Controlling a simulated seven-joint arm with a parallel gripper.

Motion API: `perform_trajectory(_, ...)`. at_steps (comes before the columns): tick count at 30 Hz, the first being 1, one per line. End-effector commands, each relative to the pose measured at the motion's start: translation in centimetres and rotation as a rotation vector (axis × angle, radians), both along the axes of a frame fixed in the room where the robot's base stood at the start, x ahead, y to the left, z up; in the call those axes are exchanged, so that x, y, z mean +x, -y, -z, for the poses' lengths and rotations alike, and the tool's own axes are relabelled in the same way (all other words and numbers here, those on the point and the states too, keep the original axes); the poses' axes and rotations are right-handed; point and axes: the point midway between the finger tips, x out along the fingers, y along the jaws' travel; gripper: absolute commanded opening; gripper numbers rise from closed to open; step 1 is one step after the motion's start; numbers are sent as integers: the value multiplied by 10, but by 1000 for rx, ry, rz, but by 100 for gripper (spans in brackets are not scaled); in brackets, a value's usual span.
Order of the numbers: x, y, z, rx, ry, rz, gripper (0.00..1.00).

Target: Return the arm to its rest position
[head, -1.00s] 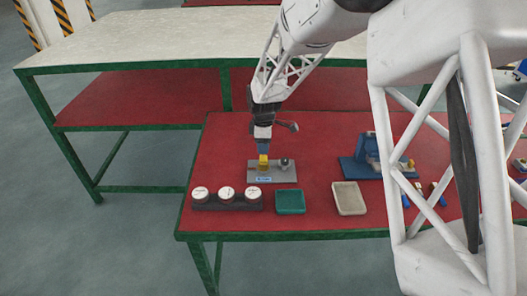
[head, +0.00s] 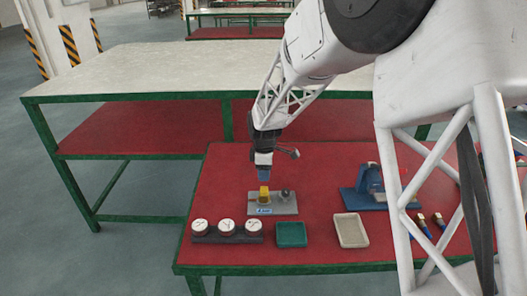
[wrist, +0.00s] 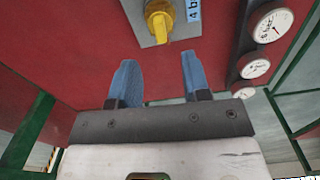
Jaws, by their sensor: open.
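My gripper (head: 264,176) hangs over the red table, just above the yellow knob (head: 264,191) of a grey plate (head: 285,208). In the wrist view its two blue fingers (wrist: 158,84) are apart with nothing between them. The yellow knob (wrist: 160,17) lies beyond the fingertips there, on the grey plate, near a blue label reading "4 b..." (wrist: 194,8). The gripper looks clear of the knob in the wrist view. My white arm reaches down from the upper right of the head view.
The red table (head: 310,180) holds a row of round white gauges (head: 226,227), a green tray (head: 291,235), a beige tray (head: 351,230) and a blue fixture (head: 369,187). A pale-topped bench (head: 170,68) stands behind.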

Motion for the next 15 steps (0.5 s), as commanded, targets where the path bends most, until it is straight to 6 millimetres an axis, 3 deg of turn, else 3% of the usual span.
perform_trajectory(8,-7,6,-11,1,7,36,44)
perform_trajectory(15,-37,30,-49,8,29,174,44)
